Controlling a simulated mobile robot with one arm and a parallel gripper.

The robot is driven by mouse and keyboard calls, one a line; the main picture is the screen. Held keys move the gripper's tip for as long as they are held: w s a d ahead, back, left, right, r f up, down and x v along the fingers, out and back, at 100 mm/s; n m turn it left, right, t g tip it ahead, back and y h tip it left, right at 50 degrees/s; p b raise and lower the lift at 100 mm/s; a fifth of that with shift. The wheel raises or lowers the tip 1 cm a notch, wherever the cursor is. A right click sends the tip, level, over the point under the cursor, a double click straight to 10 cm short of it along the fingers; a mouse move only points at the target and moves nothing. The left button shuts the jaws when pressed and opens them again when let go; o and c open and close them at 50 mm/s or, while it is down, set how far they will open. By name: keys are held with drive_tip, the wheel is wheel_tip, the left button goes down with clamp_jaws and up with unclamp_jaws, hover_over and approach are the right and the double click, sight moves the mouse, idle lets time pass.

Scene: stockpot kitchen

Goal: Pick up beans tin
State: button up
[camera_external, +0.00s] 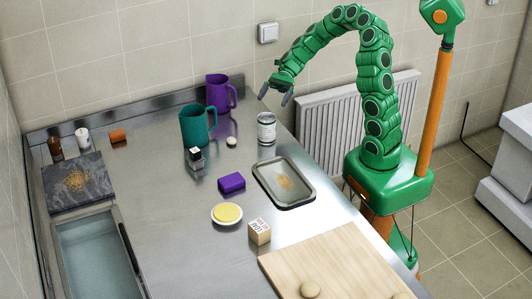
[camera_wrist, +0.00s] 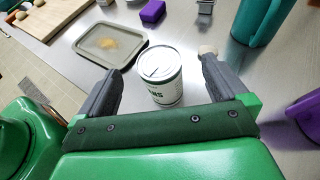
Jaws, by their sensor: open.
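The beans tin (camera_external: 266,127) is a white can with dark lettering and a metal lid. It stands upright on the steel counter, behind the grey tray, in the external view. In the wrist view the tin (camera_wrist: 161,77) shows between and beyond my fingers, its lid up. My gripper (camera_external: 275,94) is open and empty above the counter, up and slightly right of the tin in the external view. In the wrist view its two grey fingers (camera_wrist: 156,70) are spread on either side of the tin. The tin's lower part is partly hidden by the gripper's front edge there.
A grey tray (camera_external: 261,177) with crumbs lies in front of the tin. A teal mug (camera_external: 194,131) and a purple mug (camera_external: 217,94) stand to its left. A purple block (camera_external: 232,182), a small white round thing (camera_external: 232,141) and a wooden board (camera_external: 335,268) are also on the counter.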

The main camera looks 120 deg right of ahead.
sight(262, 128)
drive_tip(key=shift+w+a+f, duration=0.8)
drive_tip(key=shift+w+f, duration=0.1)
drive_tip(key=shift+f, duration=0.15)
drive_tip(key=shift+w+a+f, duration=0.85)
drive_tip(key=shift+w+f, duration=0.1)
drive_tip(key=shift+f, duration=0.15)
drive_tip(key=shift+w+a+f, duration=0.8)
drive_tip(key=shift+w+f, duration=0.1)
drive_tip(key=shift+f, duration=0.15)
drive_tip(key=c, duration=1.3)
drive_tip(key=shift+o, duration=0.2)
